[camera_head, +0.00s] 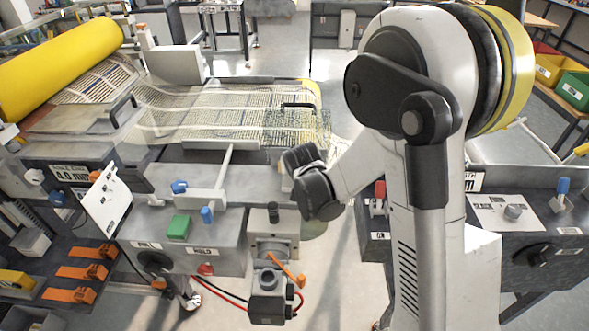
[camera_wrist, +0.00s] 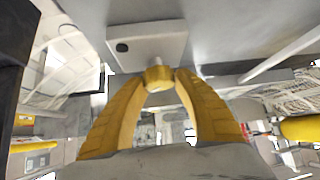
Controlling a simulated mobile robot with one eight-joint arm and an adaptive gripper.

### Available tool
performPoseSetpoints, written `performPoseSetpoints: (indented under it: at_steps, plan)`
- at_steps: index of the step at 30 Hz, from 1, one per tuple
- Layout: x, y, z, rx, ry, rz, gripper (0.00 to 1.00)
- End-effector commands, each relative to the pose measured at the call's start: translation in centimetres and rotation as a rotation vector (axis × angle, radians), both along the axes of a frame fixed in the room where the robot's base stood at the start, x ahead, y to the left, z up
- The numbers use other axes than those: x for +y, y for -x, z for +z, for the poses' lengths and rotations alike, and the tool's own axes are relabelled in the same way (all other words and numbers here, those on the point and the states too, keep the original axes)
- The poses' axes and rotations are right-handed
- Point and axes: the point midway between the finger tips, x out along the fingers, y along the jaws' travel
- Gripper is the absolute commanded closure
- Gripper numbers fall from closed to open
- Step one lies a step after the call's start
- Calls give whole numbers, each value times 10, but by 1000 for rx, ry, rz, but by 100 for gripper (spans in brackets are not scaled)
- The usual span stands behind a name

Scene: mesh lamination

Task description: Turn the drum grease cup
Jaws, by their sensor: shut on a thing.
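The drum grease cup (camera_wrist: 158,78) is a small brass-coloured knob in the wrist view. It sits on a short pale stem below a light grey block (camera_wrist: 148,45). My gripper (camera_wrist: 160,84) has two curved yellow fingers, one on each side of the cup, with their tips closed against it. In the head view my dark wrist (camera_head: 312,185) is beside the machine's right front, and it hides the fingers and the cup.
The mesh web (camera_head: 225,110) runs across the machine bed, with a yellow roll (camera_head: 58,68) at the left. A control box with a green button (camera_head: 179,227) and a bracket with an orange lever (camera_head: 288,268) stand near my wrist. Open floor shows at the lower middle.

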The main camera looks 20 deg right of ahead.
Motion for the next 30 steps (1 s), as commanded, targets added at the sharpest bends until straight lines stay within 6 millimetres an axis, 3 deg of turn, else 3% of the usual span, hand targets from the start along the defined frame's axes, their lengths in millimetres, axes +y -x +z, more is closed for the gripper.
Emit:
performPoseSetpoints:
  at_steps: [9,25,26,27,30]
  plan:
    - [1,0,-1,3,-1,-122,95]
    - [0,0,-1,2,-3,-146,95]
    - [0,0,-1,2,-3,-146,56]
    - [0,0,-1,2,-3,-146,44]
    - [0,0,-1,2,-3,-146,41]
